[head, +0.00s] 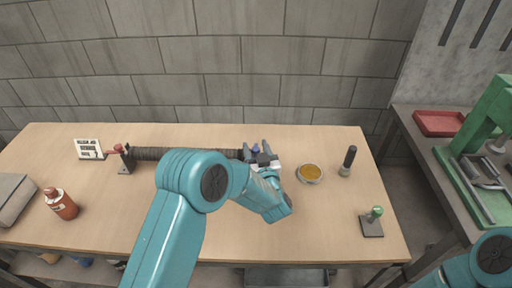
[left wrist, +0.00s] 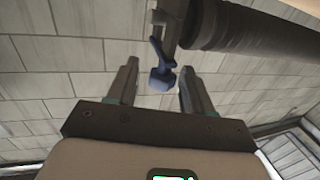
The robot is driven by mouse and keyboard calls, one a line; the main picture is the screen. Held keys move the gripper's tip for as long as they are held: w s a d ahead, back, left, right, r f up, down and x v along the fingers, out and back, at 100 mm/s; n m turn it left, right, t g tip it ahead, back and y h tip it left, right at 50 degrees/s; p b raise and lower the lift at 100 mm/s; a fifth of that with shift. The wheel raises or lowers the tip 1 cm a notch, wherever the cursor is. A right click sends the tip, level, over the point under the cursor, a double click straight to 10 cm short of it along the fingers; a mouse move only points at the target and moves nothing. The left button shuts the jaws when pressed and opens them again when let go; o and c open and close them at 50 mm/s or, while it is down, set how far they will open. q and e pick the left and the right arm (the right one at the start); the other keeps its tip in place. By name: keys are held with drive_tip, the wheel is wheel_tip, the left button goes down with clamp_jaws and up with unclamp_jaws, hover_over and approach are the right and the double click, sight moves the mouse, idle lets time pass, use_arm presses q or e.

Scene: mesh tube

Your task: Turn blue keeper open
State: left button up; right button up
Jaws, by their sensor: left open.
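The blue keeper (head: 255,148) is at the right end of the dark mesh tube (head: 190,154). In the left wrist view the blue keeper (left wrist: 162,76) hangs from the dark end bracket (left wrist: 168,22), with the tube (left wrist: 240,30) running off to the right. My left gripper (head: 257,154) is open at this end of the tube. In the left wrist view its fingers (left wrist: 159,88) stand on either side of the keeper's lower end, with gaps visible. My left arm hides part of the tube and table. My right gripper is out of view.
A red keeper (head: 118,148) is on the left stand (head: 127,160). A dish of amber contents (head: 310,173), a dark upright cylinder (head: 348,161) and a green-knobbed stand (head: 373,222) are to the right. A red bottle (head: 62,204) stands left. The table's front right is mostly clear.

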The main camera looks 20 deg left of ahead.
use_arm(q)
drive_tip(key=c, duration=0.9)
drive_tip(key=shift+a+f+m+t+h+b, duration=0.1)
drive_tip(key=shift+f+m+t+h+b, duration=0.1)
drive_tip(key=shift+m+t+h+b, duration=0.45)
drive_tip(key=shift+c, duration=0.2)
drive_tip(key=m+h+b, duration=0.3)
drive_tip(key=h+b, duration=0.2)
drive_tip(key=b, duration=0.1)
drive_tip(key=m+t+h+b, duration=0.1)
drive_tip(key=m+h+b, duration=0.3)
drive_tip(key=h+b, duration=0.2)
drive_tip(key=shift+a+f, duration=0.1)
drive_tip(key=shift+f, duration=0.05)
drive_tip(key=shift+m+h+b, duration=0.4)
drive_tip(key=shift+m+h, duration=0.15)
drive_tip(key=shift+h, duration=0.4)
drive_tip(key=shift+r+m+g+h, duration=0.25)
drive_tip(key=shift+m+g+h, duration=0.25)
drive_tip(key=shift+h, duration=0.2)
drive_tip(key=shift+r+m+h+p, duration=0.15)
drive_tip(key=shift+m+h+p, duration=0.25)
drive_tip(key=shift+h, duration=0.2)
drive_tip(key=m+g+h+p, duration=0.4)
drive_tip(key=h+p, duration=0.1)
drive_tip(key=shift+r, duration=0.2)
drive_tip(key=shift+f+m+g+h+p, duration=0.15)
drive_tip(key=shift+m+g+h+p, duration=0.95)
drive_tip(key=shift+m+g+h, duration=0.5)
drive_tip(key=shift+g, duration=0.25)
